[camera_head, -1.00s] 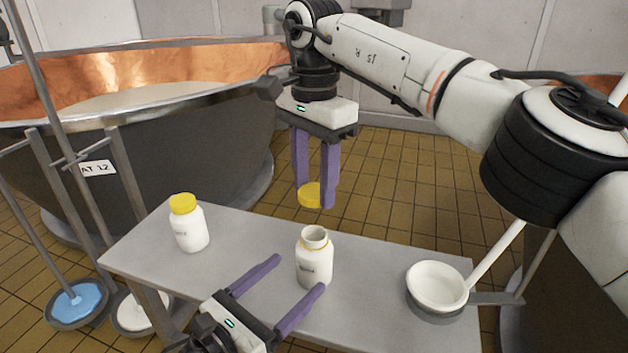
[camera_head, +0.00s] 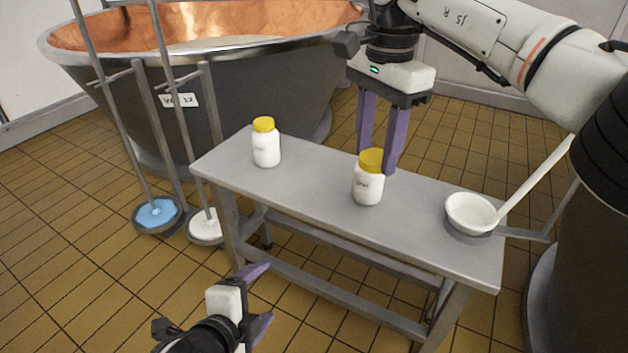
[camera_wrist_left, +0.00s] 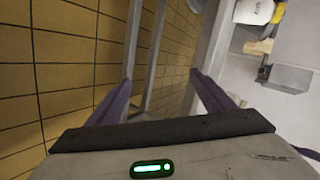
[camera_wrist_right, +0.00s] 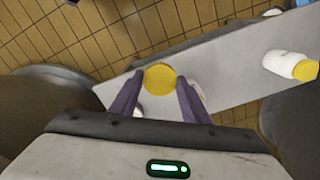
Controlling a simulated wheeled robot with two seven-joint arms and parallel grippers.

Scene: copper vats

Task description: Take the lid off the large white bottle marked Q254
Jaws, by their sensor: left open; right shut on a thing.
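A white bottle (camera_head: 368,187) stands upright near the middle of the grey table; its dark label is too small to read surely. My right gripper (camera_head: 377,163) is shut on a yellow lid (camera_head: 371,161), which also shows between the purple fingers in the right wrist view (camera_wrist_right: 160,78). In the head view the lid lines up with the bottle's mouth and hides it; I cannot tell whether they touch. A second white bottle (camera_head: 266,149) with its yellow lid on stands to the left. My left gripper (camera_head: 268,292) is open and empty, in front of the table.
The grey table (camera_head: 310,195) has clear room between the bottles. A white ladle bowl (camera_head: 472,212) is at its right end. A large copper vat (camera_head: 220,85) stands behind to the left. Blue (camera_head: 157,212) and white (camera_head: 207,226) long-handled pans hang left of the table.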

